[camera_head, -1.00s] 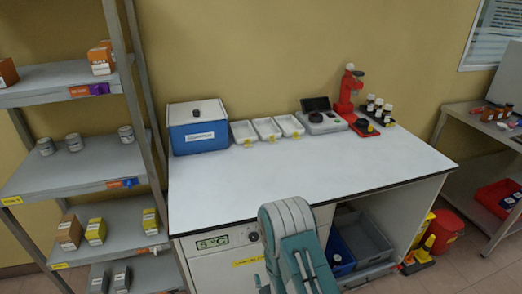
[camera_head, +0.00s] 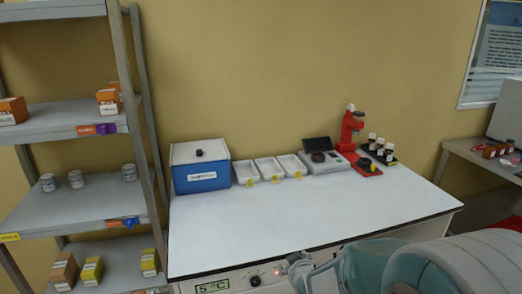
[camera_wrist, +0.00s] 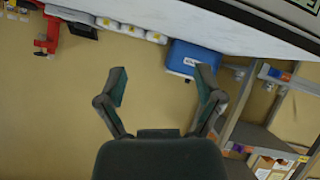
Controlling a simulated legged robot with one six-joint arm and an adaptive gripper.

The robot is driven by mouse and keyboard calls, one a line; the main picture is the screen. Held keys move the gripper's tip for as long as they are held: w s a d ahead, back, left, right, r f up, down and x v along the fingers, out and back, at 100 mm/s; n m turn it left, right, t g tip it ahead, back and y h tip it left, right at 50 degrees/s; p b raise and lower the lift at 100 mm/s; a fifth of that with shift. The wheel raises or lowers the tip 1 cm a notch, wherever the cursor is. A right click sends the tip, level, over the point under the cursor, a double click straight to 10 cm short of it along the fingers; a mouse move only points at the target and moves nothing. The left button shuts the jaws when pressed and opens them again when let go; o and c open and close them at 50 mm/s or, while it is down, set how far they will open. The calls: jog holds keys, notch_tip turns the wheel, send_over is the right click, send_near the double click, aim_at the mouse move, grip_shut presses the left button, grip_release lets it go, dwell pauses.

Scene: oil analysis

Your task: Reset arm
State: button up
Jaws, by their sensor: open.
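My gripper is open and empty in the wrist view (camera_wrist: 160,78), its two dark fingers spread wide with bare wall between them. The wrist view is turned upside down, with the white table top at its upper edge. In the head view my teal and grey arm (camera_head: 430,268) fills the lower right corner, reaching left in front of the table's front edge. The white table (camera_head: 310,215) carries a blue box with a white lid (camera_head: 200,167), also seen in the wrist view (camera_wrist: 189,58). Nothing is held.
White trays (camera_head: 268,169), a grey instrument (camera_head: 325,160), a red stand (camera_head: 349,130) and several small bottles (camera_head: 381,150) line the table's back. A grey shelf rack (camera_head: 75,205) with boxes and cans stands left. The table's front half is clear.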

jog(key=s+d+r+m+g, duration=0.2)
jog(key=s+r, duration=0.2)
jog(key=s, duration=0.4)
jog(key=s+d+r+m+g+h, duration=0.1)
jog(key=s+r, duration=0.3)
jog(key=s, duration=0.5)
jog(key=s+d+r+m+g, duration=0.3)
jog(key=s+d+r, duration=0.1)
jog(key=s, duration=0.4)
jog(key=shift+s+r+h, duration=0.3)
jog(key=shift+r, duration=0.1)
